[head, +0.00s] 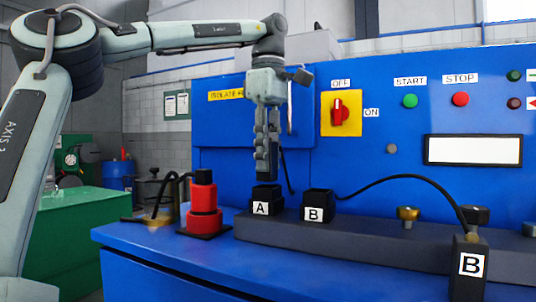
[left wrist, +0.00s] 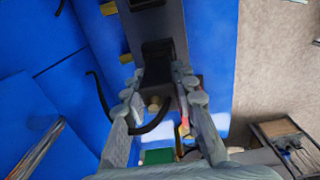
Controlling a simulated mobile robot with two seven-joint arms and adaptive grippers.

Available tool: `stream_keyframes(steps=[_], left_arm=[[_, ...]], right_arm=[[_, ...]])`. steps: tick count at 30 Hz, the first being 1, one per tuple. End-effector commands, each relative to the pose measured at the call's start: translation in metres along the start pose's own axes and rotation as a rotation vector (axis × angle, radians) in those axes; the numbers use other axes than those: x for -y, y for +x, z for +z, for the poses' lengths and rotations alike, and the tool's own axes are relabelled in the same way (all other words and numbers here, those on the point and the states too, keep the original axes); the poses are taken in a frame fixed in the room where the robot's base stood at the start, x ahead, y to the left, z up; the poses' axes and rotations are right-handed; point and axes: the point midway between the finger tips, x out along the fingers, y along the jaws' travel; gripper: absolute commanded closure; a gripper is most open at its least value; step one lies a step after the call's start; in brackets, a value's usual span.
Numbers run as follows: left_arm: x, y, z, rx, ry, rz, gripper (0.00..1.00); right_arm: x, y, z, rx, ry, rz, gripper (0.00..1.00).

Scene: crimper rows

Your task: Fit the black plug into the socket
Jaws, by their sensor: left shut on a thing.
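My left gripper (head: 267,165) points straight down above the black socket labelled A (head: 277,194). Its fingers are shut on a dark piece, the black plug, mostly hidden by the fingers in the head view. In the left wrist view the black plug (left wrist: 157,62) shows between the fingertips, with a dark cable (left wrist: 151,126) trailing from that area. The plug is over socket A; I cannot tell whether it has entered it. A second black socket, labelled B (head: 319,196), stands just to the right. My right gripper is not in view.
A black block labelled B (head: 470,285) stands at the front right, with a cable (head: 400,181) arching to it from behind socket B. A red stacked piece (head: 204,222) stands left of socket A. The blue panel with a red switch (head: 339,112) rises behind.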

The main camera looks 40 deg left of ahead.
Motion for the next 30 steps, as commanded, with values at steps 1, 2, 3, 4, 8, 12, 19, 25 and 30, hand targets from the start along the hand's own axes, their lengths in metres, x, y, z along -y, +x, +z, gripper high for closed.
stream_keyframes(steps=[1, 2, 3, 4, 8, 12, 19, 25, 30], left_arm=[[0.000, 0.001, 0.000, 0.000, 0.000, 0.000, 1.00], [0.000, 0.002, 0.000, 0.000, 0.000, 0.000, 1.00], [0.000, 0.003, 0.000, 0.000, 0.000, 0.000, 1.00], [0.000, 0.004, 0.000, 0.000, 0.000, 0.000, 1.00], [0.000, 0.007, 0.000, 0.000, 0.000, 0.000, 1.00], [0.000, 0.011, 0.000, 0.000, 0.000, 0.000, 1.00], [0.000, 0.017, 0.000, 0.000, 0.000, 0.000, 1.00], [0.000, 0.021, 0.000, 0.000, 0.000, 0.001, 1.00], [0.000, 0.025, 0.000, 0.000, 0.000, 0.000, 1.00]], right_arm=[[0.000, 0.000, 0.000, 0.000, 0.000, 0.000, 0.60], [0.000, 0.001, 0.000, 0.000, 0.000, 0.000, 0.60], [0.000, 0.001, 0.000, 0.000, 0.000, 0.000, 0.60], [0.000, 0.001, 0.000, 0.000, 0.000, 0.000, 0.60], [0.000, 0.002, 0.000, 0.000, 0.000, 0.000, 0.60], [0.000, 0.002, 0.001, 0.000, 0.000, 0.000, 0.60], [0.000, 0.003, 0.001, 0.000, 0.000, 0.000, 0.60], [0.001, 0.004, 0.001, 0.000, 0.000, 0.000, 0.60], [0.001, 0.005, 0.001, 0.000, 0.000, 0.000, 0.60]])
